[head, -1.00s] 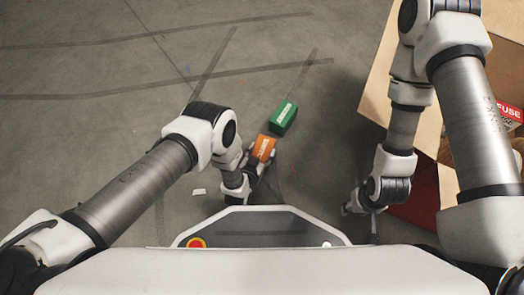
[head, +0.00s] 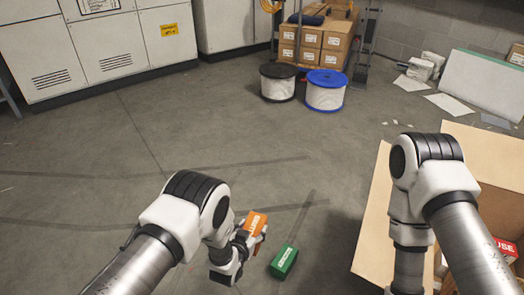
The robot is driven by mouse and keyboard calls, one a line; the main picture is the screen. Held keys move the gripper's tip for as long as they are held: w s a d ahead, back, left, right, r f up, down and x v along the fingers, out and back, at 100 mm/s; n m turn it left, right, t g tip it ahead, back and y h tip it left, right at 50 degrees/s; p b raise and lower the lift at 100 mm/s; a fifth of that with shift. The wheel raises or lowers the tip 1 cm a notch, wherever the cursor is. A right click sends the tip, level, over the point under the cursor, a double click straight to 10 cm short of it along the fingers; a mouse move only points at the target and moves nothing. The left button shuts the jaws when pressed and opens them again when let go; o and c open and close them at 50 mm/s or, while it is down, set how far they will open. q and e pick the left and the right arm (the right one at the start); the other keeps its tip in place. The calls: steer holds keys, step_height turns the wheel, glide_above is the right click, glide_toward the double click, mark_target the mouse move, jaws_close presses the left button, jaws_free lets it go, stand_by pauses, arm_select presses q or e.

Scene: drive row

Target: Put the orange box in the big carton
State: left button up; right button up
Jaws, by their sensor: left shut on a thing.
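The orange box (head: 256,222) with a white label is held in my left gripper (head: 252,240), left of centre in the lower part of the head view. The left gripper is shut on it, and the fingers partly cover it. The big carton (head: 372,222) stands open at the right, with its flaps spread out. My right arm passes in front of the carton and hides part of it. My right gripper is out of the picture below the lower edge. The held box is to the left of the carton, apart from it.
A green box (head: 284,262) is on the floor just right of the left gripper. A red-labelled item (head: 505,248) shows at the carton. Two cable spools (head: 325,92), (head: 278,82) and stacked cartons (head: 300,45) stand at the back. Grey cabinets (head: 110,40) line the back left. The middle floor is clear.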

arm_select(q)
steer(key=w+a+r+n+y, duration=0.1)
steer(key=w+a+r, duration=0.1)
steer(key=a+r, duration=0.6)
steer(key=w+a+r+n+y, duration=0.1)
steer(key=w+a+r, duration=0.25)
steer(key=r, duration=0.85)
steer(key=s+a+f+n+y, duration=0.2)
steer(key=s+a, duration=0.3)
steer(key=s, duration=0.4)
steer(key=s+r+p, duration=0.4)
steer(key=r+p, duration=1.2)
steer(key=p, duration=0.2)
steer(key=s+r+p, duration=0.4)
steer(key=r+p, duration=1.3)
steer(key=p, duration=0.1)
steer(key=shift+s+a+t, duration=0.15)
steer(key=shift+a+t, duration=0.05)
steer(key=shift+t, duration=0.2)
